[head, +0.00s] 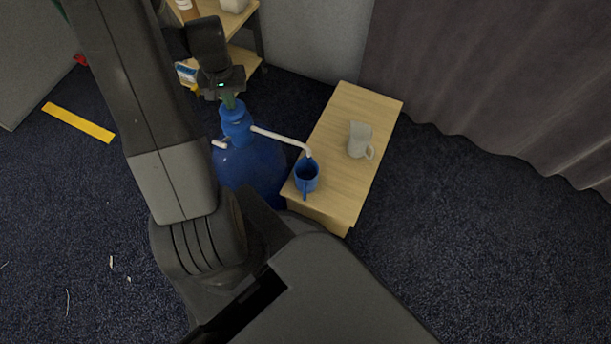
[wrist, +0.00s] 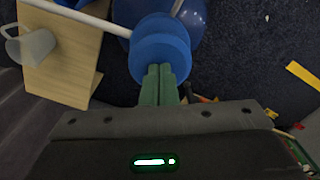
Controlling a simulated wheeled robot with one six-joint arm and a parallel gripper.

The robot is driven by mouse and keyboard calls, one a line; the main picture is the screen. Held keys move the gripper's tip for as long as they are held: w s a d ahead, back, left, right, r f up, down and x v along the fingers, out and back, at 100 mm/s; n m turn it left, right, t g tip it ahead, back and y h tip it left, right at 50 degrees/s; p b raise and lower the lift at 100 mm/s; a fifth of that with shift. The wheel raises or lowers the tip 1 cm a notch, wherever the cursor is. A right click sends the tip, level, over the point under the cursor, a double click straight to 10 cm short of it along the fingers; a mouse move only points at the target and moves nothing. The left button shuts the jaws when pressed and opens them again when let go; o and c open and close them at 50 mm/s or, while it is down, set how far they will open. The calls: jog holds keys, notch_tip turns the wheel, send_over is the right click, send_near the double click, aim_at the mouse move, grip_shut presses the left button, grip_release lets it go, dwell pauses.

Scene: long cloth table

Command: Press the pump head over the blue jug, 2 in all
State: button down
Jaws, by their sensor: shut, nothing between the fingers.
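A large blue bottle (head: 247,170) stands on the floor with a blue pump head (head: 236,120) on top. A white spout (head: 282,137) runs from the pump to the right and ends over the blue jug (head: 306,177). The jug stands on a small wooden table (head: 345,150). My gripper (head: 230,101) is shut and empty, pointing down at the pump head. In the wrist view, its green fingertips (wrist: 159,70) are together in front of the pump head's round blue top (wrist: 158,42). I cannot tell whether they touch it.
A grey mug (head: 359,139) stands on the same table, behind the blue jug. A wooden shelf (head: 245,65) with small items is at the back, near my gripper. A dark curtain (head: 500,80) hangs at the right. The dark carpet at lower right is clear.

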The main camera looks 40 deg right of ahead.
jog(key=shift+f+b, duration=1)
jog(key=shift+f, duration=0.3)
jog(key=shift+r, duration=0.15)
jog(key=shift+r+p, duration=1.65)
jog(key=shift+r, duration=0.45)
jog(key=shift+r, duration=0.1)
notch_tip(320, 180, up, 6)
jog(key=p, duration=0.4)
